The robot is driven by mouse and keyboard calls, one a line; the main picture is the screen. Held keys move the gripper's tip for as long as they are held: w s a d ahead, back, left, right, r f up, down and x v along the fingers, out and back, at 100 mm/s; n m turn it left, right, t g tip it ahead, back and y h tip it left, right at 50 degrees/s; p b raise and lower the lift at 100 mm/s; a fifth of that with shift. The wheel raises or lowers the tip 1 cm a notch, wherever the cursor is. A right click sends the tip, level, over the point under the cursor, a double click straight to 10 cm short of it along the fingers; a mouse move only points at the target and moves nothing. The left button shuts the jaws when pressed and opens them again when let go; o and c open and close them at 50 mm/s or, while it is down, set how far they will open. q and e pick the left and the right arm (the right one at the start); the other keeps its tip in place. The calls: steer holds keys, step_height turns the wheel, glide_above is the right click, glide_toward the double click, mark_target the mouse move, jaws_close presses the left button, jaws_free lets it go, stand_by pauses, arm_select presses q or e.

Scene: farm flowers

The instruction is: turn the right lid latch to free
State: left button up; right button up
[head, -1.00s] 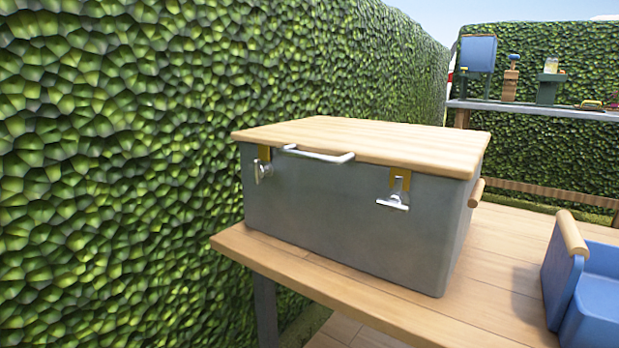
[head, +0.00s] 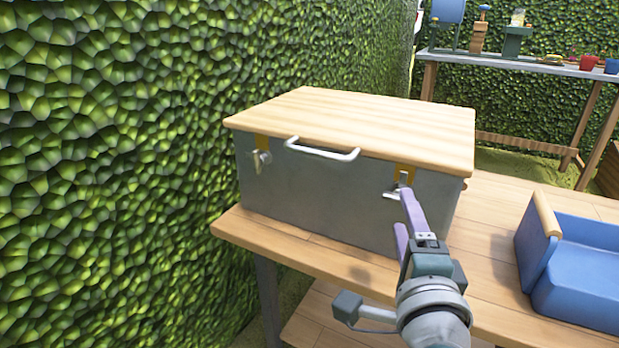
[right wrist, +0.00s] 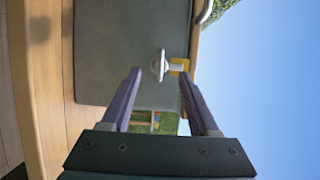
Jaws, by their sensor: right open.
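A grey box with a wooden lid (head: 350,130) stands on a wooden table. The right lid latch (head: 396,190), a silver T-shaped handle on a yellow plate, is on the box front near its right end. My right gripper (head: 406,212) is in front of this latch, with its purple fingers pointing at it. In the right wrist view the fingers (right wrist: 158,85) are open and empty, and the latch (right wrist: 160,65) lies just beyond the tips, between them and apart from them. The left lid latch (head: 260,158) is on the same front. My left gripper is not in view.
A silver lid handle (head: 322,152) sits between the latches. A blue tray (head: 575,265) with a wooden grip is at the right of the table (head: 335,258). A green hedge (head: 100,170) stands close on the left. A shelf (head: 550,68) with several items is behind.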

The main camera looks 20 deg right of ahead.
mark_target(399, 201)
steer(key=x, duration=0.4)
steer(key=shift+b, duration=0.4)
jaws_close()
